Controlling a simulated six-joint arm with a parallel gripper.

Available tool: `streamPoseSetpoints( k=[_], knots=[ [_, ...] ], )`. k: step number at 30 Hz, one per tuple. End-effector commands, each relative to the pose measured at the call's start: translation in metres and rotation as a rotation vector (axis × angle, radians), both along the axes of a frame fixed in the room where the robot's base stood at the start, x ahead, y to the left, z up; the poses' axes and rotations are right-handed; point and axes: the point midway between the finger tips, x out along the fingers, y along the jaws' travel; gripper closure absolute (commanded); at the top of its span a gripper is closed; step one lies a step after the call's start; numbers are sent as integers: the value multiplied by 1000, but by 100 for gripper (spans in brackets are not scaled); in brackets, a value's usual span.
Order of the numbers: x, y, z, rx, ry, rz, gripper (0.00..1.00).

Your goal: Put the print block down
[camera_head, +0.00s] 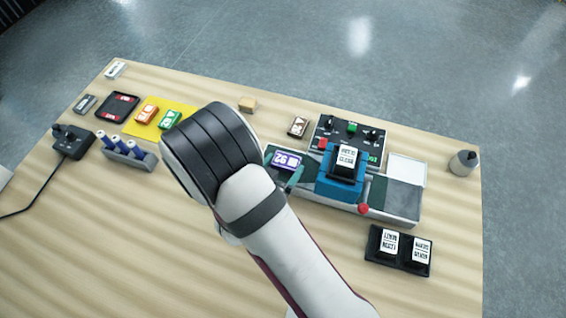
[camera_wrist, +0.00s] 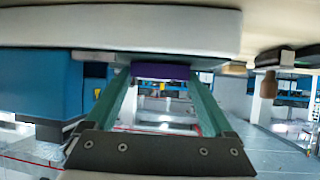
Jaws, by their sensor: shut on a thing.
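A purple print block (camera_head: 287,160) with a white label reading 92 is at the left end of the grey machine (camera_head: 404,205). My gripper (camera_head: 282,167) is shut on it, with teal fingers on either side. In the wrist view, the purple block (camera_wrist: 160,71) sits between the fingertips of my gripper (camera_wrist: 161,75). I cannot tell whether the block touches the surface beneath it. My arm hides part of the machine's left end.
The machine's blue press (camera_head: 340,185) with a black labelled block stands just right of my gripper. An orange block (camera_head: 147,113) and a green block (camera_head: 169,118) lie on a yellow mat (camera_head: 185,106). A black tray (camera_head: 399,262) holds two black blocks. The front left of the table is clear.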

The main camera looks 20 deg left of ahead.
Motion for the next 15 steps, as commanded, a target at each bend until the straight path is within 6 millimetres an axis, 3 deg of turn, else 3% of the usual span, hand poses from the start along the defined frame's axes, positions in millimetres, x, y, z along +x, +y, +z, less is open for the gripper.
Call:
streamPoseSetpoints(
  k=[7,8,9,15],
  knots=[
    [0,0,-3,-1,0,0,76],
    [0,0,-3,0,0,0,8],
    [0,0,-3,0,0,0,1],
    [0,0,-2,0,0,0,0]
  ],
)
